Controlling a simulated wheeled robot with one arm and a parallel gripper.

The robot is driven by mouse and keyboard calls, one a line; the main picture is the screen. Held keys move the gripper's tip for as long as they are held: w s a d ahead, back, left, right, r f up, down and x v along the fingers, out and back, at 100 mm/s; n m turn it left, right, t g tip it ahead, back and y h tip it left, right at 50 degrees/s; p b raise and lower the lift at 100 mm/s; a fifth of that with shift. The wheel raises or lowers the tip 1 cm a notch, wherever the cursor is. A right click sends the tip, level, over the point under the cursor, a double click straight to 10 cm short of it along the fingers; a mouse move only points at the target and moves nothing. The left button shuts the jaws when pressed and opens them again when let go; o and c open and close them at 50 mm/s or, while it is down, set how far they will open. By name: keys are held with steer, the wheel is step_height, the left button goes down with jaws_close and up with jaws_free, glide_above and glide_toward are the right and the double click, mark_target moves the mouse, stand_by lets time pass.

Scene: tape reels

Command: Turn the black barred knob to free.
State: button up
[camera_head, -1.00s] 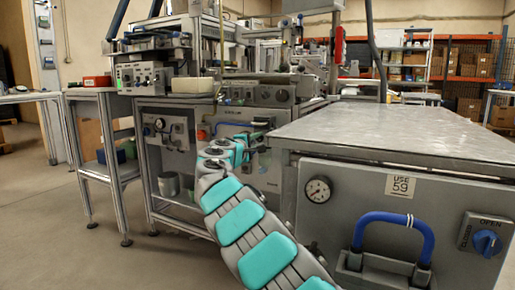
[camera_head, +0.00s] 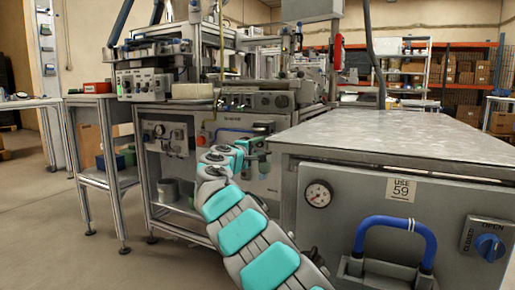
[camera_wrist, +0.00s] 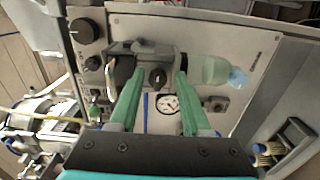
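The fingers appear apart from the knob, though the exact gap is hard to judge. Any "free" mark is too small to read. In the head view, my gripper (camera_head: 262,150) is in front of the grey machine past the metal-topped bench, and the knob cannot be made out there.
In the wrist view, a round black knob (camera_wrist: 85,31) is at the upper left, a pale green bottle with a blue cap (camera_wrist: 208,70) lies right of the barred knob, and a gauge (camera_wrist: 167,103) is below it. A metal-topped bench (camera_head: 400,130) stands close on the right.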

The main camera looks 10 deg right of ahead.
steer(key=shift+o, duration=0.8)
steer(key=shift+a, duration=0.1)
steer(key=shift+s+a+r, duration=0.2)
steer(key=shift+s+a, duration=0.15)
steer(key=shift+s, duration=0.15)
steer(key=v, duration=0.6)
steer(key=shift+s+f, duration=0.2)
steer(key=shift+a, duration=0.15)
